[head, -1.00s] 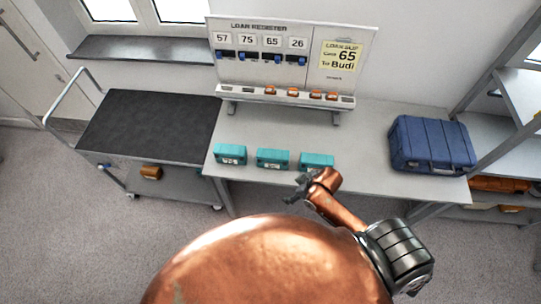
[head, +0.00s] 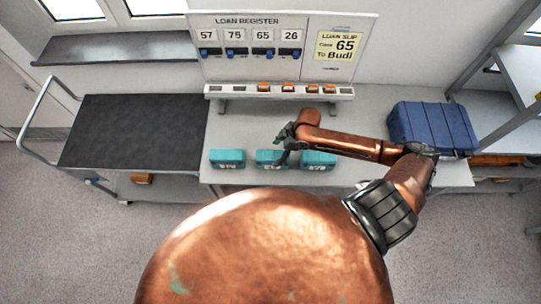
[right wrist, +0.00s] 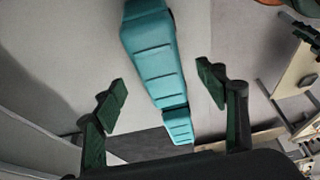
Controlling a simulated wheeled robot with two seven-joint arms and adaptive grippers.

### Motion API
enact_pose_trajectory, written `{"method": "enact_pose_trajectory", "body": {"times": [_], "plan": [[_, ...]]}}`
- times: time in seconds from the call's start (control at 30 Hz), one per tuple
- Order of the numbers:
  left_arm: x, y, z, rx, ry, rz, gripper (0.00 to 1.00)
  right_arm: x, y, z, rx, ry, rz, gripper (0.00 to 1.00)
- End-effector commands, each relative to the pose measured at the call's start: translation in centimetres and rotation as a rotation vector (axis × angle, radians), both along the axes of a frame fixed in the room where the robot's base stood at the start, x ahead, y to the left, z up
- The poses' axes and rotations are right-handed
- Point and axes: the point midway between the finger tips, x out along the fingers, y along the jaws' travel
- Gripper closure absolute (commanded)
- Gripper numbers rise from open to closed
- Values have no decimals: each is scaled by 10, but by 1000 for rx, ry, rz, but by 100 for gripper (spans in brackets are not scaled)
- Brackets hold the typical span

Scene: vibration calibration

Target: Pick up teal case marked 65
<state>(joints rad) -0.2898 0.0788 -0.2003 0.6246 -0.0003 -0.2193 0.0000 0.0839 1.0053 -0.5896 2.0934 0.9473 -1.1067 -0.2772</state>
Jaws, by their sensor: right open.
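Three teal cases stand in a row along the table's front: a left case (head: 227,159), a middle case (head: 267,160) and a right case (head: 318,161). Their markings are too small for me to read surely. My right gripper (head: 283,146) is open and empty, above and partly in front of the middle case. In the right wrist view a large teal case (right wrist: 158,55) lies between and beyond the open fingers (right wrist: 168,90), with another teal case (right wrist: 179,127) below it. My left gripper is not in view.
A loan register board (head: 250,65) stands at the table's back, with a yellow slip (head: 338,45) reading case 65, to Budi. A blue case (head: 432,127) sits at the right. A black-topped cart (head: 130,130) adjoins the table's left.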

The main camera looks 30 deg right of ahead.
Motion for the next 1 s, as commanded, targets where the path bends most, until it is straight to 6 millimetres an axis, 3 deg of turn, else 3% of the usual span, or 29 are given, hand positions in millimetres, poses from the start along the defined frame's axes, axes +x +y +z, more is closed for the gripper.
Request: {"method": "enact_pose_trajectory", "body": {"times": [0.33,0.5,0.73,1.0], "plan": [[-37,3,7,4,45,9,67,12,13,-41,1,0,-2,34],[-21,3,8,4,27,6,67,13,16,-55,0,0,-2,34],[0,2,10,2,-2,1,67,14,16,-56,-1,-1,-2,35],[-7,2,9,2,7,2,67,14,15,-55,-1,-1,-3,53]]}}
